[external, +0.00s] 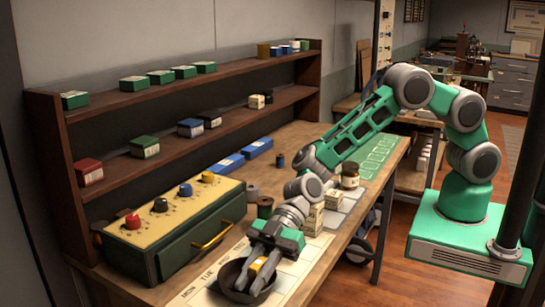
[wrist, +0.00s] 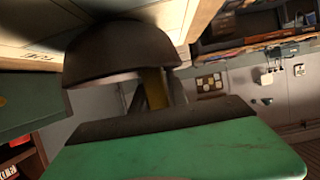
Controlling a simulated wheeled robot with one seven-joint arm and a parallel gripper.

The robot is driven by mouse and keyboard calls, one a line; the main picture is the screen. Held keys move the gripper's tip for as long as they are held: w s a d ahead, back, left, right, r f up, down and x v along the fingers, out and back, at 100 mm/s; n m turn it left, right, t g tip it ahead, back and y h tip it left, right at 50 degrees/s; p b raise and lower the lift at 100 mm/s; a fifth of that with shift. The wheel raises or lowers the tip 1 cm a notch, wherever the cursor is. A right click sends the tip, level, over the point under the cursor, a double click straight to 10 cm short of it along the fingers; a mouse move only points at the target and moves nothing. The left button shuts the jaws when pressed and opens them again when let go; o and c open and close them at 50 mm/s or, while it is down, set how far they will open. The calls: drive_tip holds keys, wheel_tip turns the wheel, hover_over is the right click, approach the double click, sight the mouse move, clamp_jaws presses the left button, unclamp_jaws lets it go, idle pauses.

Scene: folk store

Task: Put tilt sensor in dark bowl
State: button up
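The dark bowl (external: 232,275) stands at the front of the workbench, on a pale printed sheet. My gripper (external: 257,270) points down into it, with its fingertips inside the rim. A small yellow and white block, which looks like the tilt sensor (external: 259,264), sits between the two fingers, and they appear shut on it. In the wrist view the bowl (wrist: 120,48) fills the upper left, and the yellowish side of the block (wrist: 153,84) shows between the fingers (wrist: 158,92). The bowl wall hides the fingertips and whether the block touches the bottom.
A green control box (external: 170,232) with coloured knobs and a yellow handle stands left of the bowl. A wooden shelf (external: 190,100) with small boxes lines the wall.

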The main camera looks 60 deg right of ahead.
drive_tip(key=o, duration=0.4)
drive_tip(key=shift+r+p, duration=0.55)
drive_tip(key=shift+p, duration=0.15)
drive_tip(key=w+d+r+m+t+h+b, duration=0.1)
drive_tip(key=w+d+r+m+t+h, duration=0.15)
drive_tip(key=d, duration=1.25)
drive_tip(key=w+d+r+m+t+h+b, duration=0.1)
drive_tip(key=w+d+r+m+h, duration=0.2)
drive_tip(key=d, duration=1.2)
drive_tip(key=s+d+m+h, duration=0.4)
drive_tip(key=s+d+m, duration=0.2)
drive_tip(key=d, duration=0.6)
drive_tip(key=s+d+m+h, duration=0.4)
drive_tip(key=s+d+m, duration=0.2)
drive_tip(key=d, duration=0.7)
drive_tip(key=shift+s+d+r, duration=0.15)
drive_tip(key=shift+d+r, duration=0.1)
drive_tip(key=shift+r, duration=0.15)
